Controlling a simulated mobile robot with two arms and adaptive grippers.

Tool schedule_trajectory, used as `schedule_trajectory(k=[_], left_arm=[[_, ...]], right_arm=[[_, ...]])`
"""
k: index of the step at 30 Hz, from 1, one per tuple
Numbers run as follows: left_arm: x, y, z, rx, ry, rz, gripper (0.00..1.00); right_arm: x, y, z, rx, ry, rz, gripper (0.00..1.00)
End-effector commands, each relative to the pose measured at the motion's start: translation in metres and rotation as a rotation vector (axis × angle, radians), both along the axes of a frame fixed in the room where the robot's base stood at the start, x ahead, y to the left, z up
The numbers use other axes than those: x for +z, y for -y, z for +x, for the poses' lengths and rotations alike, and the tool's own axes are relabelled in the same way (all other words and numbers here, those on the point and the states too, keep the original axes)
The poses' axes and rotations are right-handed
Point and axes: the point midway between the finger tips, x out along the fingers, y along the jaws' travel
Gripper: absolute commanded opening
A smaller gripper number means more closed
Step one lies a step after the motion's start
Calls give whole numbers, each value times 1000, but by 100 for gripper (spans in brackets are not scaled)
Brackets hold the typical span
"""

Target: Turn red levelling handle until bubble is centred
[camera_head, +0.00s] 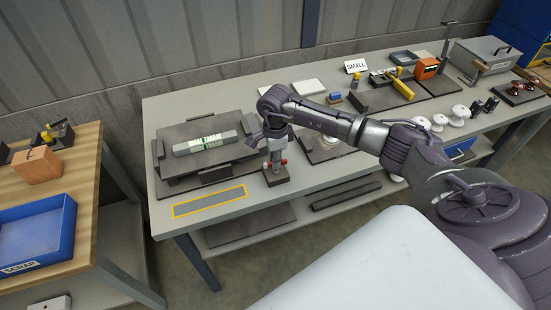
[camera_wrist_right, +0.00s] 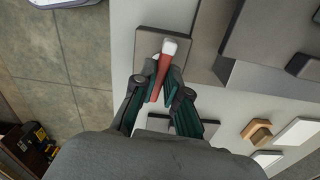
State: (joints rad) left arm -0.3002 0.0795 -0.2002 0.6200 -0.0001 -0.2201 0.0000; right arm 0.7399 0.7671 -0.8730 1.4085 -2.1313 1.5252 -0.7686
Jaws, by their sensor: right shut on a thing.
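The red levelling handle (camera_head: 284,162) stands on a small dark block (camera_head: 276,178) near the front of the grey bench. In the right wrist view the handle (camera_wrist_right: 166,62) is a red bar with a pale tip. My right gripper (camera_head: 276,150) is over it from above, with its fingers (camera_wrist_right: 163,78) shut on the handle from both sides. A pale grey level (camera_head: 195,147) with a green-lit face lies on a dark plate (camera_head: 173,133) to the left of the gripper. The bubble is too small to make out. My left gripper is not in view.
A yellow-edged grey strip (camera_head: 209,201) marks the bench's front left. A side table with a blue scrap bin (camera_head: 36,235) stands at left. White insulators (camera_head: 439,121), a "SMALL" sign (camera_head: 355,66) and an orange device (camera_head: 426,68) stand further right along the bench.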

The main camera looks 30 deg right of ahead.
Motion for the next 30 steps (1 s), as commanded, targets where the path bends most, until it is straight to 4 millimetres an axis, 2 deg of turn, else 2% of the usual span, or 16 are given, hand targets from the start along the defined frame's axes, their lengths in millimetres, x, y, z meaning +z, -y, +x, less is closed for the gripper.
schedule_trajectory(k=[8,30], left_arm=[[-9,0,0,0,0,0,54],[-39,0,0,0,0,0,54]], right_arm=[[-1,1,1,-93,3,0,0],[0,1,1,-634,3,-1,0]])
